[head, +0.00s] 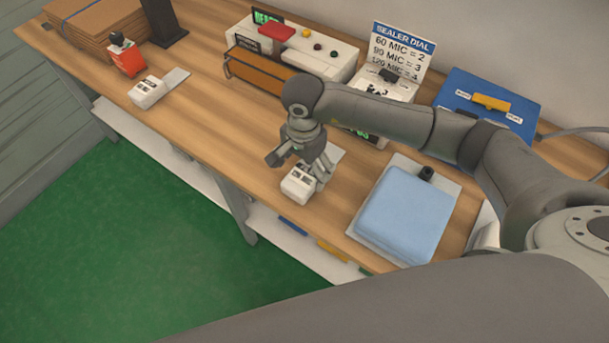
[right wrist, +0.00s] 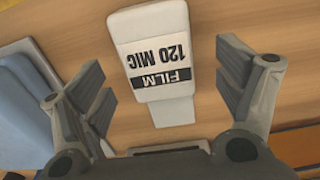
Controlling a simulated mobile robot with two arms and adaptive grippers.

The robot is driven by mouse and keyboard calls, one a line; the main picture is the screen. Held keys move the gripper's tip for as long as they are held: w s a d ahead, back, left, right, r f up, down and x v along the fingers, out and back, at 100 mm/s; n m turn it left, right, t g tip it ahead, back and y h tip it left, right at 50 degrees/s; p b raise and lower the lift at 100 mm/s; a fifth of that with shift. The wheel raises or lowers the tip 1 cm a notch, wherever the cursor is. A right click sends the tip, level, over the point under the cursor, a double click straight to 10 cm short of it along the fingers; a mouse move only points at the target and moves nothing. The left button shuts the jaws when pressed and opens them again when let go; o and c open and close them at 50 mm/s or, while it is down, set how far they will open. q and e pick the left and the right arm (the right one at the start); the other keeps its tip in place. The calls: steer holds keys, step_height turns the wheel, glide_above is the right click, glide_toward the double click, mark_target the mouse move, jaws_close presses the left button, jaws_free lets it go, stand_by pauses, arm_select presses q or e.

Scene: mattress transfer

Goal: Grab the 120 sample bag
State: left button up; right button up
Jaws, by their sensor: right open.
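The 120 sample bag (head: 296,187) is a small white packet on the wooden bench, near its front edge. In the right wrist view the bag (right wrist: 152,35) shows a black and white label reading "FILM 120 MIC", upside down. My right gripper (head: 301,166) is open just above the bag and partly covers it in the head view. In the right wrist view its two fingers (right wrist: 165,88) stand apart on either side of the bag, with no visible contact. My left gripper is not in view.
A similar white packet (head: 147,93) lies farther left, near a red bottle (head: 127,61). A sealing machine (head: 330,64) and a sealer dial sign (head: 402,52) stand behind. A light blue pad (head: 405,214) lies on a grey plate to the right, by a blue box (head: 500,95).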

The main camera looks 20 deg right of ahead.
mark_target(305, 174)
step_height(305, 174, down, 3)
steer(key=shift+s+d+f+p, duration=0.1)
steer(key=shift+d+f+p, duration=0.05)
steer(key=shift+p, duration=0.4)
steer(key=shift+f, duration=0.3)
steer(key=shift+c, duration=0.5)
steer(key=c, duration=1.1)
steer(key=shift+r, duration=0.15)
